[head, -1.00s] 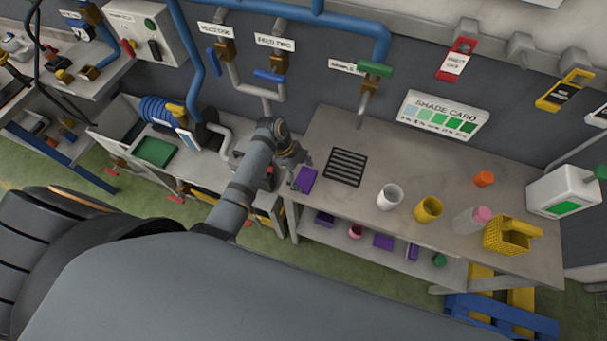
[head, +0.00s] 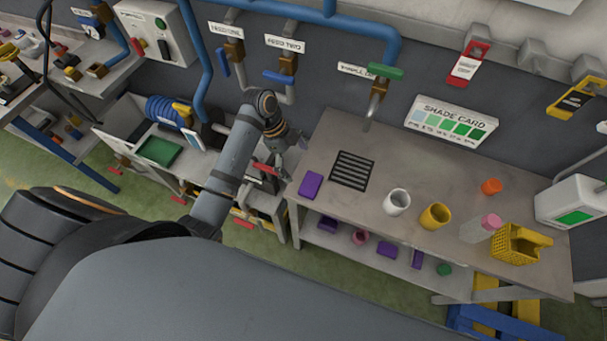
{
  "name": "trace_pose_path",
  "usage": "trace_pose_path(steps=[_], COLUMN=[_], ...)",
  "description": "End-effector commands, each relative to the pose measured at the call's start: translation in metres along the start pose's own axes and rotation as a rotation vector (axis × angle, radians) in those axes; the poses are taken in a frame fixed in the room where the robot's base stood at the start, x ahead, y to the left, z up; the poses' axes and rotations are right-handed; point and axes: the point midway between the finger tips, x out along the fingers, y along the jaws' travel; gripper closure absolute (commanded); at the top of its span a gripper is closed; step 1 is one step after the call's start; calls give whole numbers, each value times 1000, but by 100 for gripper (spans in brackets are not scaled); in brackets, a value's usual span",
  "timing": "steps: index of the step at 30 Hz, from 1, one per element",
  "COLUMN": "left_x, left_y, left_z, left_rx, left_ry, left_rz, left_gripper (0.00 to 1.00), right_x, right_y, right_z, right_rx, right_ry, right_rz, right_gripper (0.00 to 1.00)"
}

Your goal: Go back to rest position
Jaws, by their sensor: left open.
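My left arm reaches up from the lower left in the head view. Its left gripper (head: 291,147) is open and appears empty, near the left end of the grey workbench (head: 327,222). A purple block (head: 311,185) lies on the bench's left edge, just below and right of the gripper and apart from it. My right gripper is not in view.
On the bench are a black grate (head: 352,170), a white cup (head: 396,202), a yellow cup (head: 434,216), a clear bottle with a pink cap (head: 482,228) and a yellow basket (head: 516,244). Valves and blue pipes line the wall behind. A green tray (head: 160,151) sits left.

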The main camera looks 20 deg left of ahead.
Motion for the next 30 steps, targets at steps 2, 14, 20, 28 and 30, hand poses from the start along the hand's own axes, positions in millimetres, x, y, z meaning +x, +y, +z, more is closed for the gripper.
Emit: trace_pose_path(steps=[2,14,20,28,30], left_x=[-13,-30,-30,-12,-4], left_y=[-1,0,0,26,45], left_z=[2,0,0,10,18], left_rx=[1,0,0,-230,-414], left_ry=[-2,1,1,-66,-110], left_rz=[-3,1,1,-49,-108], left_gripper=[0,0,0,0,0], right_x=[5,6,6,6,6], right_y=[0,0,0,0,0], right_z=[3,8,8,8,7], right_rx=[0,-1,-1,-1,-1], right_ry=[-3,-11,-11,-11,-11], right_rz=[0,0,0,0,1], right_gripper=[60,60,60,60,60])
